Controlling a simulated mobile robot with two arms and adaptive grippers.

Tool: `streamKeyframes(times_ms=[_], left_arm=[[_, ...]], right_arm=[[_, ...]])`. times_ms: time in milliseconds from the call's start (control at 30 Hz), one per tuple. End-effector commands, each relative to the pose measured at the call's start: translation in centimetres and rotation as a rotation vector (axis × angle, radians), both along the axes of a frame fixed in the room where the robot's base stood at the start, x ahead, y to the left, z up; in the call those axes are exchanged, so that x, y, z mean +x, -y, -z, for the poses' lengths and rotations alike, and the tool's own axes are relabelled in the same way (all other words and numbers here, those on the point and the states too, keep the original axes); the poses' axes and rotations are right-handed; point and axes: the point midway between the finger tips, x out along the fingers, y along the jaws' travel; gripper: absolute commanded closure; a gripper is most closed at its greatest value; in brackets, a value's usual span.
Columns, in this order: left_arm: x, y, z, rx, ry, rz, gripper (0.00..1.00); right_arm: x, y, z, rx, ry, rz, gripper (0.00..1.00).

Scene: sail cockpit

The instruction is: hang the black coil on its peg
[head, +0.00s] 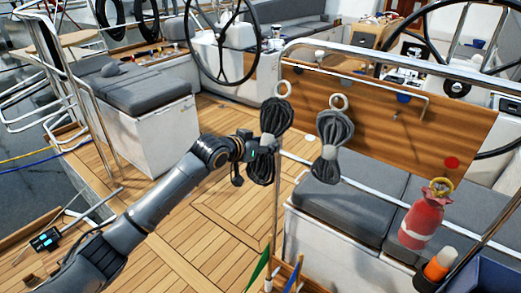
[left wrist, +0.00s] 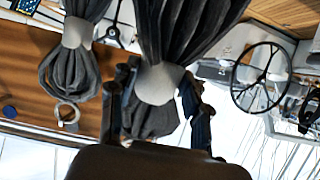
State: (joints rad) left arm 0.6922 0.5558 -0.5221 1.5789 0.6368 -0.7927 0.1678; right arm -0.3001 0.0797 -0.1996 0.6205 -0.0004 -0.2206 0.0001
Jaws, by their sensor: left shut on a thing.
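The black coil (head: 272,172) is a dark rope bundle with a pale band round its middle and a pale ring at its top. My left gripper (head: 262,145) is shut on it at the band, and it hangs upright in front of the left edge of the wooden board (head: 400,120). In the left wrist view the held coil (left wrist: 158,84) sits between the fingers (left wrist: 160,105). The board carries small coloured round marks, one red (head: 452,162) and one blue (head: 403,97). I cannot make out a peg in the coil's ring. My right gripper is not in view.
A second, dark grey coil (head: 331,150) hangs just right of the held one, its ring against the board. A red bundle (head: 421,222) hangs further right. A steel rail (head: 440,68) runs above the board. Grey cushions (head: 345,205) lie below. Wooden deck (head: 205,215) is clear at left.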

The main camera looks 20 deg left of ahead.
Motion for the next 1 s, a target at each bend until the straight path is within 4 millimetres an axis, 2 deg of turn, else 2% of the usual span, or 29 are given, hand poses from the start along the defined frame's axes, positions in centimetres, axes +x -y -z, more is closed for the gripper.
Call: streamKeyframes(times_ms=[467,1000], left_arm=[[2.7,1.0,0.1,-0.001,0.006,0.0,1.0],[3.9,1.4,0.9,-0.001,0.005,0.0,1.0]], right_arm=[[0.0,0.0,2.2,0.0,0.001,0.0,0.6],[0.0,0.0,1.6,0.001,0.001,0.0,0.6]])
